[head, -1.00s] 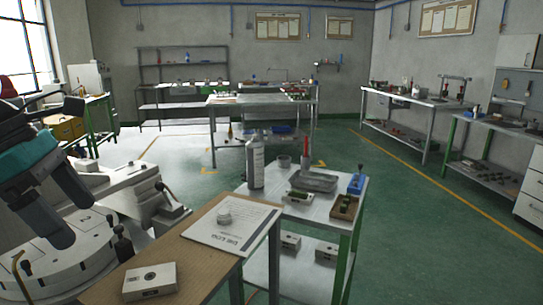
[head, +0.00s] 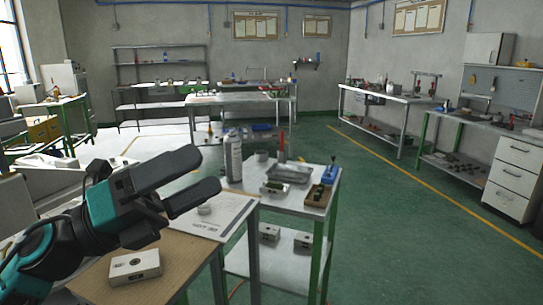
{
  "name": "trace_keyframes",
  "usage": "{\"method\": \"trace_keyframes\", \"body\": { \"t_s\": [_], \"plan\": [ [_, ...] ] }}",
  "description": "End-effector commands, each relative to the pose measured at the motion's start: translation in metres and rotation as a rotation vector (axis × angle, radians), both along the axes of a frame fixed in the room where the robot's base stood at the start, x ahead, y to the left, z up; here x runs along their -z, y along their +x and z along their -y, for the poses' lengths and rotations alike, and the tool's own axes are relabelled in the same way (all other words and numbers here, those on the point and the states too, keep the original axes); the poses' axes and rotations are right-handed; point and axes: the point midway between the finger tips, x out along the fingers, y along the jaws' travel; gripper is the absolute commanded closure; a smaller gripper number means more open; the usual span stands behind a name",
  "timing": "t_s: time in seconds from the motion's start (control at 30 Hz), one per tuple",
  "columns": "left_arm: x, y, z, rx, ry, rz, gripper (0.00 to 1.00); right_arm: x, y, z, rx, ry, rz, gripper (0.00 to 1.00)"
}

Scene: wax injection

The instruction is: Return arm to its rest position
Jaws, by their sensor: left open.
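My left gripper (head: 208,172) is in the left part of the head view, on a black and teal arm. Its two dark fingers are apart, with nothing between them, and point to the right. It is seen in front of the brown-topped table (head: 180,262). My right arm and gripper do not show.
A white block (head: 134,267) and a paper sheet (head: 222,222) with a small round piece (head: 204,209) lie on the brown top. Beside it, a metal table holds a spray can (head: 233,157), a grey tray (head: 289,173) and a wooden box (head: 318,195). Green floor (head: 410,250) is clear at right.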

Motion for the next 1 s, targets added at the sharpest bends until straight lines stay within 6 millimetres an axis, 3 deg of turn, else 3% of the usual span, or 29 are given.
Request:
{"method": "trace_keyframes", "body": {
  "t_s": [0.17,0.27,0.47,0.57,0.7,0.8,1.0],
  "plan": [
    [0.014,0.028,-0.031,-0.182,-0.414,-0.344,0.07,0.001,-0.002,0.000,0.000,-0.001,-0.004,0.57],
    [0.042,0.042,-0.056,-0.304,-0.618,-0.559,0.07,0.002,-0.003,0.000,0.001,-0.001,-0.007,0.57],
    [0.138,0.043,-0.102,-0.588,-0.965,-1.029,0.07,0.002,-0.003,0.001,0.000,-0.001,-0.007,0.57],
    [0.198,0.023,-0.117,-0.749,-1.102,-1.278,0.07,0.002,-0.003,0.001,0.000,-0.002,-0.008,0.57],
    [0.273,-0.024,-0.125,-0.972,-1.236,-1.602,0.07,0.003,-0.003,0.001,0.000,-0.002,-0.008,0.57],
    [0.308,-0.059,-0.124,-1.099,-1.286,-1.775,0.07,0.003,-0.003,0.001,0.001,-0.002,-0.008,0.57],
    [0.351,-0.121,-0.116,-1.299,-1.323,-2.037,0.07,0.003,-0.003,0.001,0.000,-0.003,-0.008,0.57]
  ]
}}
